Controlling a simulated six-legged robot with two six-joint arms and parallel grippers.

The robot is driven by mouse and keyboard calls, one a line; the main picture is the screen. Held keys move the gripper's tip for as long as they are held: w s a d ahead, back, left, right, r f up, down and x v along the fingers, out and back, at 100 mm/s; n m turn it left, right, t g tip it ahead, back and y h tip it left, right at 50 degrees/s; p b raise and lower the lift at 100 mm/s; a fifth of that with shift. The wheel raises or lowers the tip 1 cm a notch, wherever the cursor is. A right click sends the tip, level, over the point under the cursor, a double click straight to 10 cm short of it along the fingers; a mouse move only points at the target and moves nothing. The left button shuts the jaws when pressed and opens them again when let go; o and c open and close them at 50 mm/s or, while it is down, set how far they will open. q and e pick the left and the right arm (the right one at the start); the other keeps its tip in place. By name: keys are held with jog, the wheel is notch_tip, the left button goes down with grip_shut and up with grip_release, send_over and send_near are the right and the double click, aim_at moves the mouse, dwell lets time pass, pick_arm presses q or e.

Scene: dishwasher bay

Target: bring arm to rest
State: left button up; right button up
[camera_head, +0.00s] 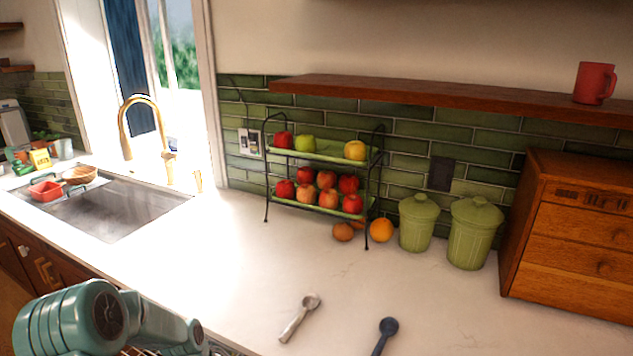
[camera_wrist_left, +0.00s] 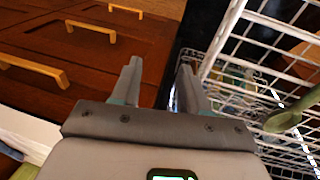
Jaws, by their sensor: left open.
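My left gripper (camera_wrist_left: 158,88) shows in the left wrist view with its two fingers apart and nothing between them. It is in front of the dark wooden drawers and beside a white wire dish rack. In the head view, part of my teal left arm (camera_head: 95,318) comes in at the lower left, below the counter edge; its gripper is hidden there. My right gripper is in neither view.
The white wire rack (camera_wrist_left: 262,28) lies right of the gripper, with a green utensil (camera_wrist_left: 285,118) in it. Drawers with brass handles (camera_wrist_left: 92,30) lie left. On the counter (camera_head: 250,265) are an ice-cream scoop (camera_head: 299,318), a dark spoon (camera_head: 384,335), a fruit stand (camera_head: 318,157) and green canisters (camera_head: 475,235).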

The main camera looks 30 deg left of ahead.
pick_arm(q)
jog(key=s+d+f+h, duration=0.1)
jog(key=d+f, duration=0.3)
jog(key=d, duration=0.6)
jog(key=d+f, duration=0.3)
jog(key=d, duration=0.6)
jog(key=s+d+f+n+g+h, duration=0.1)
jog(key=s+d+f, duration=0.1)
jog(key=s+d, duration=0.85)
notch_tip(320, 180, down, 10)
jog(key=w+d+b, duration=0.1)
jog(key=w+b, duration=0.1)
jog(key=b, duration=0.8)
jog(key=shift+d, duration=0.2)
